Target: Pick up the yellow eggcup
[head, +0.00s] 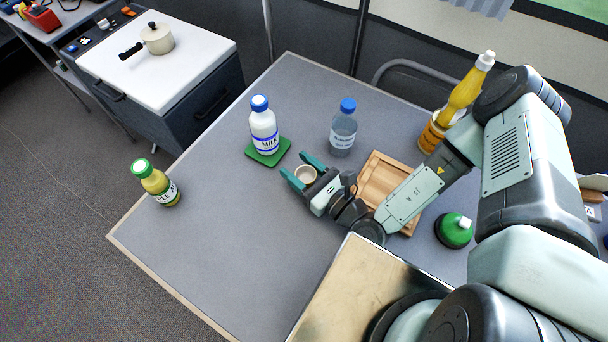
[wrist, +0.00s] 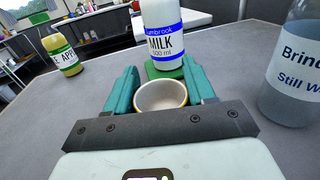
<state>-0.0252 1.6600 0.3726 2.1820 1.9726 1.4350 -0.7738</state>
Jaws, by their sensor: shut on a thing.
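A small cup with a pale inside and a yellowish rim, the eggcup (head: 305,174), sits between the fingers of my gripper (head: 303,174). In the wrist view the eggcup (wrist: 161,96) shows upright and open at the top, with the teal fingertips of my gripper (wrist: 160,90) on its two sides. My gripper is shut on it. The front of the gripper hides the eggcup's lower part, so I cannot tell whether it touches the table.
A milk bottle (head: 264,126) on a green mat (head: 268,156) stands just beyond the gripper. A water bottle (head: 343,128) stands to its right, a wooden tray (head: 376,176) beside the arm. A juice bottle (head: 156,184) stands far left. The table's left front (head: 200,250) is clear.

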